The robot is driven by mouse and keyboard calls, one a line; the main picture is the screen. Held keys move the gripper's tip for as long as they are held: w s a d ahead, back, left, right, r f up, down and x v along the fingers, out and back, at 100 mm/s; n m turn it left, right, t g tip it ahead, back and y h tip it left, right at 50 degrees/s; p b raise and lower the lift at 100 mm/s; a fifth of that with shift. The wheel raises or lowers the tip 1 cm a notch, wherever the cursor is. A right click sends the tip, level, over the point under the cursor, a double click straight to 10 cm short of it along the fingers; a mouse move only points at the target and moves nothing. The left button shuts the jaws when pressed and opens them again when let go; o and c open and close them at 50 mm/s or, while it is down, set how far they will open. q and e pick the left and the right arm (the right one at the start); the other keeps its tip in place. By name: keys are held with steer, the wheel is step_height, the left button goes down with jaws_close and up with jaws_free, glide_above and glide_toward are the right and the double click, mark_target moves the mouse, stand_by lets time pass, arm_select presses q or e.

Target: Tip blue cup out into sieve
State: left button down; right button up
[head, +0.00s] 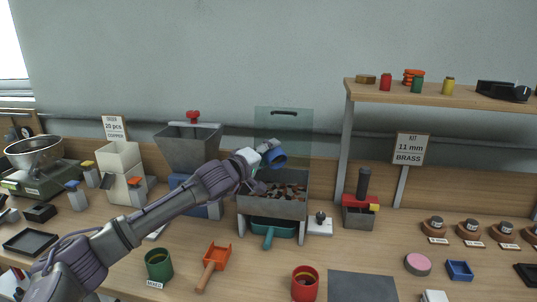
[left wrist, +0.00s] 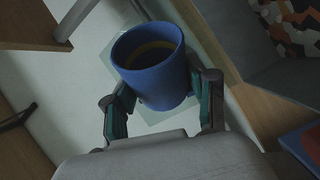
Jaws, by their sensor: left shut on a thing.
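My left gripper (head: 266,153) is shut on the blue cup (head: 277,160) and holds it above the sieve (head: 272,208), a grey box with brown and pale pieces in it. In the left wrist view the blue cup (left wrist: 160,82) sits between the two fingers, its mouth partly facing the camera. A yellowish band shows inside; I cannot tell what else the cup holds. The cup looks tilted in the head view. The sieve's pieces (left wrist: 288,22) show at the upper right of the left wrist view. My right gripper is not in view.
A clear upright panel (head: 284,126) stands behind the sieve, and a teal tray (head: 272,231) sits under it. A grey hopper (head: 188,148) is to the left. A red cup (head: 305,285), green cup (head: 158,265) and orange scoop (head: 215,257) stand in front.

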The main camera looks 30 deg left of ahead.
arm_select(q)
steer(key=shift+r, duration=0.1)
steer(key=shift+r+p, duration=1.45)
steer(key=shift+r, duration=1.1)
steer(key=n+g+p, duration=0.1)
steer(key=n+p, duration=0.1)
steer(key=p, duration=0.1)
steer(key=r+n+g+h+p, duration=0.1)
steer(key=n+p, duration=0.2)
steer(key=r+n+g+p, duration=0.1)
steer(key=n+g+p, duration=0.1)
steer(key=p, duration=0.1)
steer(key=shift+n+h+p, duration=0.3)
steer(key=shift+h+p, duration=0.1)
steer(key=n+g+h+p, duration=0.1)
steer(key=n, duration=0.1)
steer(key=n+g+h+p, duration=0.1)
steer(key=n, duration=0.1)
steer(key=shift+r+h, duration=0.3)
steer(key=shift+r+n+g+h, duration=0.1)
steer(key=shift+n+g+h, duration=0.45)
steer(key=shift+n, duration=0.25)
steer(key=shift+n+g+h, duration=0.25)
steer(key=shift+n+h, duration=0.6)
steer(key=shift+n, duration=0.15)
